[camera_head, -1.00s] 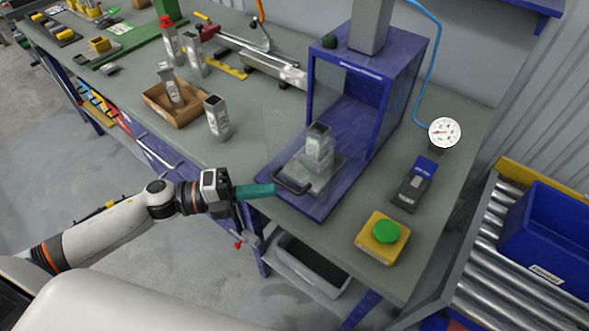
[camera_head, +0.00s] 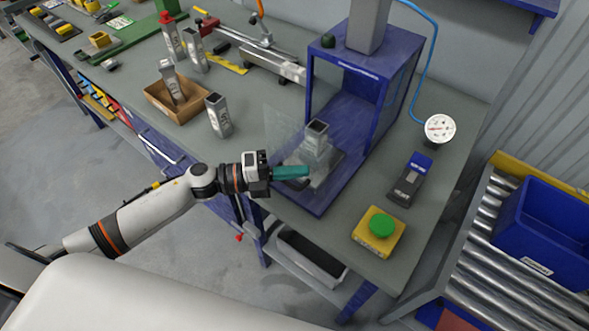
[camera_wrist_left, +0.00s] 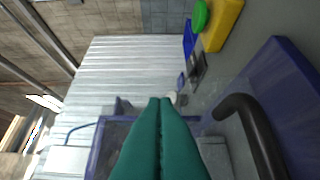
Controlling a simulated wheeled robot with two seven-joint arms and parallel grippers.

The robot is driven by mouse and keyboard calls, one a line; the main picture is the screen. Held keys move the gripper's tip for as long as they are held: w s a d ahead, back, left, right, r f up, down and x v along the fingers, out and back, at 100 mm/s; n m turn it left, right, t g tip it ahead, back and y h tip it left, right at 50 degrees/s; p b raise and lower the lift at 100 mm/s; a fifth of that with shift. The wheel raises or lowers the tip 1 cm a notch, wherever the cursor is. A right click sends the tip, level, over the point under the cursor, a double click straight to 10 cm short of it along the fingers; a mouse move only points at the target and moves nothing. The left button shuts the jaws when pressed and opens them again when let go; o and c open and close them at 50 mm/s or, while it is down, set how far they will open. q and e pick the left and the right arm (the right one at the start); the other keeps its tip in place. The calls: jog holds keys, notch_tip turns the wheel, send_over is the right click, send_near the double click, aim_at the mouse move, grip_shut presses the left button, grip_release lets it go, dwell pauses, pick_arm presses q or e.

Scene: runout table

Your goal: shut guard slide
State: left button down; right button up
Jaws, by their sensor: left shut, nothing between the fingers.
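The blue press frame (camera_head: 322,55) stands on the table with a metal block and square tube (camera_head: 316,140) on its base plate. A faint clear guard panel (camera_head: 284,128) shows in front of its open side. A black handle (camera_head: 300,184) sits low at the front of the base plate, partly hidden by my left gripper (camera_head: 305,172). The gripper's teal fingers are shut and empty, over or beside the handle; contact cannot be told. In the left wrist view the handle (camera_wrist_left: 255,130) curves to the right of the fingers (camera_wrist_left: 160,105). My right gripper is not in view.
A yellow box with a green button (camera_head: 381,226) and a dark grey device with a blue top (camera_head: 408,180) stand right of the press. A cardboard tray (camera_head: 182,102) and upright grey tube (camera_head: 218,116) stand to the left. A roller conveyor (camera_head: 480,262) lies at the right.

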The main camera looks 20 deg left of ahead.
pick_arm(q)
jog(key=shift+w+d, duration=0.1)
jog(key=shift+w, duration=0.3)
jog(key=w+d+b, duration=0.2)
jog(key=w, duration=0.3)
jog(key=w+d+b, duration=0.1)
jog(key=w, duration=0.4)
jog(key=w+d+b, duration=0.2)
jog(key=w, duration=0.3)
jog(key=shift+d+b, duration=0.3)
jog(key=shift+b, duration=0.05)
jog(key=shift+w, duration=0.15)
jog(key=shift+r, duration=0.15)
jog(key=shift+w+a+r, duration=0.1)
jog(key=shift+r, duration=0.05)
